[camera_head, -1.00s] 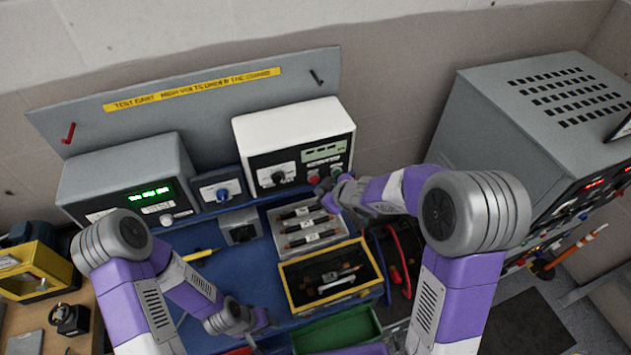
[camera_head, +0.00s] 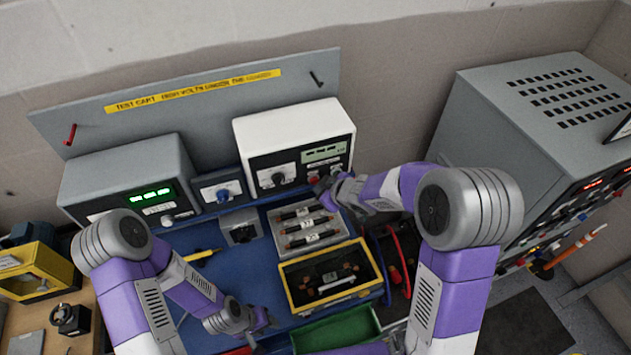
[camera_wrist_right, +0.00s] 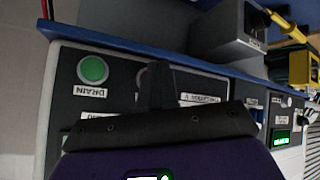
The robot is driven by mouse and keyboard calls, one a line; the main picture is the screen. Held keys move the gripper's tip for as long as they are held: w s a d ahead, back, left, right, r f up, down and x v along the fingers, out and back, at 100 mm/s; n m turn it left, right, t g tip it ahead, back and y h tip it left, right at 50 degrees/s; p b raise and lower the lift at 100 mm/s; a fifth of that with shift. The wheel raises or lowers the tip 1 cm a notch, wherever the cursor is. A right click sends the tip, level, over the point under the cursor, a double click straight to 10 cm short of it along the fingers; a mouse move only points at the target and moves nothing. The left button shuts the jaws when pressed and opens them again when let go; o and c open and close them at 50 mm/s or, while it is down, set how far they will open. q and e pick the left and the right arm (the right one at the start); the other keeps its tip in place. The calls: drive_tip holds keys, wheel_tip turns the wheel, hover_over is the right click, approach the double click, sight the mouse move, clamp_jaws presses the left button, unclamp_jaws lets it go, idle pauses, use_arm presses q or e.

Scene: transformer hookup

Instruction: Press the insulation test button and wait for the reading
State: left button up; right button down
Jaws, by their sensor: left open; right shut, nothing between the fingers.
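The white tester (camera_head: 290,125) stands at the back of the blue bench, with a dial, a small display (camera_head: 325,153) showing dashes, and small buttons on its front panel. My right gripper (camera_head: 325,187) is shut and empty, close in front of the panel's lower right part. In the right wrist view its dark fingers (camera_wrist_right: 157,88) overlap the panel, beside a green button (camera_wrist_right: 92,70) labelled DRAIN. A round button edge shows partly behind the fingers; I cannot tell whether they touch it. My left gripper (camera_head: 262,322) is open, low over the bench front.
A grey meter box (camera_head: 125,170) with a lit green display stands left of the tester. A grey tray of probes (camera_head: 275,228), a yellow-edged bin (camera_head: 290,290) and a green bin (camera_head: 340,328) lie below. A large grey cabinet (camera_head: 540,110) stands at right.

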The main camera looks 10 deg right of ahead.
use_arm(q)
drive_tip(key=shift+r, duration=0.3)
use_arm(e)
drive_tip(key=shift+w, duration=0.4)
idle(0.3)
use_arm(q)
drive_tip(key=shift+f, duration=0.15)
use_arm(e)
drive_tip(key=shift+s, duration=0.15)
use_arm(q)
drive_tip(key=shift+f+b, duration=0.35)
drive_tip(key=shift+f, duration=0.1)
use_arm(e)
drive_tip(key=shift+s+d, duration=0.1)
drive_tip(key=shift+s, duration=0.65)
